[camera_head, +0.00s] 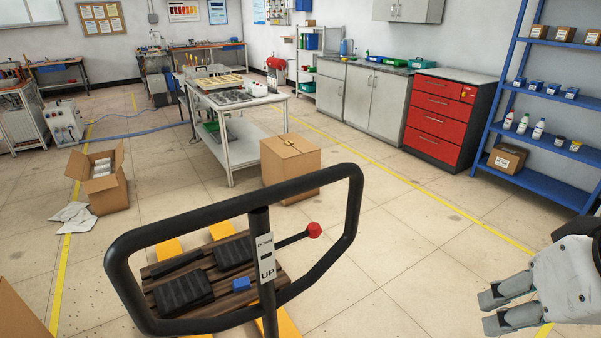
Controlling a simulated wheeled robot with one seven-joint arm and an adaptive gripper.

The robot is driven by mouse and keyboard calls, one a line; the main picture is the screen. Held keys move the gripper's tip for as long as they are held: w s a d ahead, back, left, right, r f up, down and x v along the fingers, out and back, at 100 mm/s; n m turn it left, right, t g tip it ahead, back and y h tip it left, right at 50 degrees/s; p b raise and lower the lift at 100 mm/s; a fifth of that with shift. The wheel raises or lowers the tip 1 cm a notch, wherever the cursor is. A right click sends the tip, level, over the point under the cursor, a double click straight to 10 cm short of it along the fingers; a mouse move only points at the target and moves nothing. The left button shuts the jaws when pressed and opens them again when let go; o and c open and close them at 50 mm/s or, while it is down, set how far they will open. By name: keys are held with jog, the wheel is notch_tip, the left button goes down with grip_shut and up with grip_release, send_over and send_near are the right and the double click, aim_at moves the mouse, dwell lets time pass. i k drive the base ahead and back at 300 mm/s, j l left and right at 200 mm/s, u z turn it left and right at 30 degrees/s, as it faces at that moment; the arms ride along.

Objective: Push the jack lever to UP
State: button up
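The jack lever is a black rod with a red knob (314,230). It sticks out to the right from the jack's black centre post (260,225), tilted slightly upward toward the knob. A white label (266,258) on the post reads DOWN at the top and UP at the bottom; the lever's rod meets the post beside the upper part of the label. The knob sits inside the black loop handle (356,200). My gripper (493,312) is at the lower right, well apart from the lever and handle. Its two fingers are spread with an empty gap between them.
Behind the handle, a wooden pallet (160,284) with dark blocks and a blue piece rests over yellow forks (170,250). A closed cardboard box (291,168) stands beyond the handle. Open floor (420,250) lies between the handle and my gripper. A blue shelf (500,100) stands at right.

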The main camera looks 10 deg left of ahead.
aim_at(314, 230)
jog(key=i+l+u, duration=0.2)
jog(key=u, duration=0.2)
jog(key=i+l+u, duration=0.1)
jog(key=l+u, duration=0.35)
jog(key=i+l+u, duration=0.1)
jog(key=l+u, duration=1.05)
jog(key=l, duration=0.3)
jog(key=l+u, duration=0.35)
jog(key=l, duration=0.3)
jog(key=k+l+z, duration=0.15)
jog(key=k, duration=0.3)
jog(key=k+l+z, duration=0.2)
jog(key=k+l, duration=0.2)
